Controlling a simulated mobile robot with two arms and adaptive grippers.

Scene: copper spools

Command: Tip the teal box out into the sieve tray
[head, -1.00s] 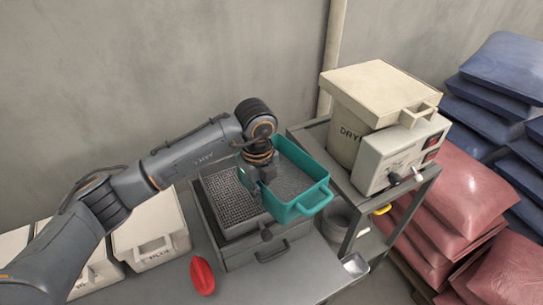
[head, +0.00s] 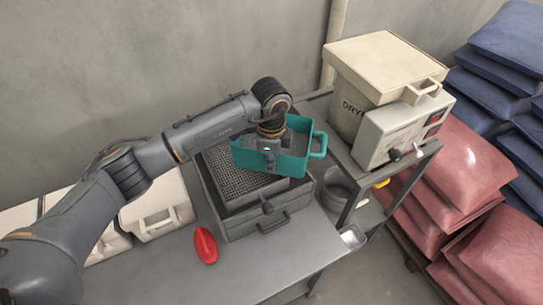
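The teal box (head: 292,166) has a loop handle on its right side and holds grey granular stuff. It is in the air over the right part of the sieve tray (head: 236,180), turned and seemingly tilted toward me. My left gripper (head: 271,165) is at the box's near wall and looks shut on it; its fingertips are small and partly hidden. The sieve tray is a dark mesh in a grey frame on top of a grey drawer unit (head: 240,222). Its right part is hidden by the box. My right gripper is not in view.
A red object (head: 205,246) lies on the grey table (head: 262,272) in front of the drawer unit. White lidded bins (head: 157,208) stand at left. Red and blue sacks are stacked beyond.

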